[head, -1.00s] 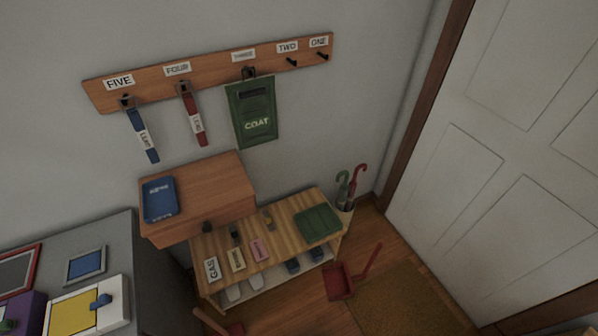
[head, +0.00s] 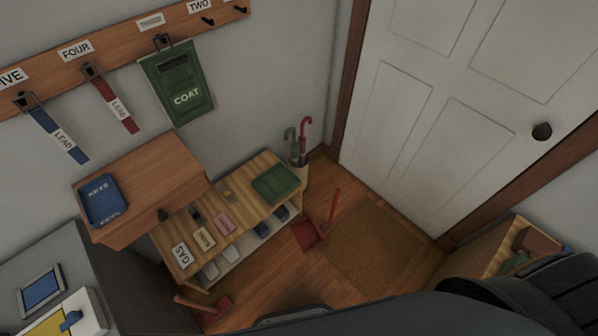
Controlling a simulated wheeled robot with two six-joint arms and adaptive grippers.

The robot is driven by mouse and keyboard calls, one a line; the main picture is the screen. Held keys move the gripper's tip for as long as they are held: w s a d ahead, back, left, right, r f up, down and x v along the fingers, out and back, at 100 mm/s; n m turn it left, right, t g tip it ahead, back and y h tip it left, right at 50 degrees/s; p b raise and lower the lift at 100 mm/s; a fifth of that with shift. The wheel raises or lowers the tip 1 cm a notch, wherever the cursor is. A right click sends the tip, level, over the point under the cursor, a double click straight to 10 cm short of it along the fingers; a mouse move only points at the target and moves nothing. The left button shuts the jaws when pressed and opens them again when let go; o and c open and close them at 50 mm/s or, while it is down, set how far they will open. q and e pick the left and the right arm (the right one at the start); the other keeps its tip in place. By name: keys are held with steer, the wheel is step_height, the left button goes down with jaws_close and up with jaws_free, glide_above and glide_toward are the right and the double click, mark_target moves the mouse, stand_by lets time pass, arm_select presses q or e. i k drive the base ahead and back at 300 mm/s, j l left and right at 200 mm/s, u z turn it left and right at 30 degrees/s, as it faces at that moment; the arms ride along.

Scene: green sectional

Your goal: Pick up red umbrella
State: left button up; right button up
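The red umbrella (head: 305,137) stands upright in a pale holder (head: 299,176) in the corner, between the low shoe bench and the door. Its hooked red handle sticks up beside a green umbrella (head: 291,143); the lower part is hidden in the holder. A dark part of my own body crosses the lower right of the head view. I cannot make out either gripper's fingertips in the head view.
A wooden bench (head: 166,247) with labelled tags and a green folded item (head: 276,184) stands left of the holder. A red dustpan (head: 308,233) lies on the floor before it. The doormat (head: 375,247) and door (head: 440,110) are right.

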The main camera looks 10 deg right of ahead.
mark_target(301, 140)
steer(key=i+l+u, duration=0.1)
steer(key=u, duration=0.3)
steer(key=l+u, duration=0.4)
steer(key=i+l+u, duration=0.1)
steer(key=l+u, duration=0.15)
steer(key=u, duration=0.15)
steer(key=l+u, duration=0.15)
steer(key=l, duration=1)
steer(key=k+l+u, duration=0.2)
steer(key=l, duration=0.9)
steer(key=i, duration=0.1)
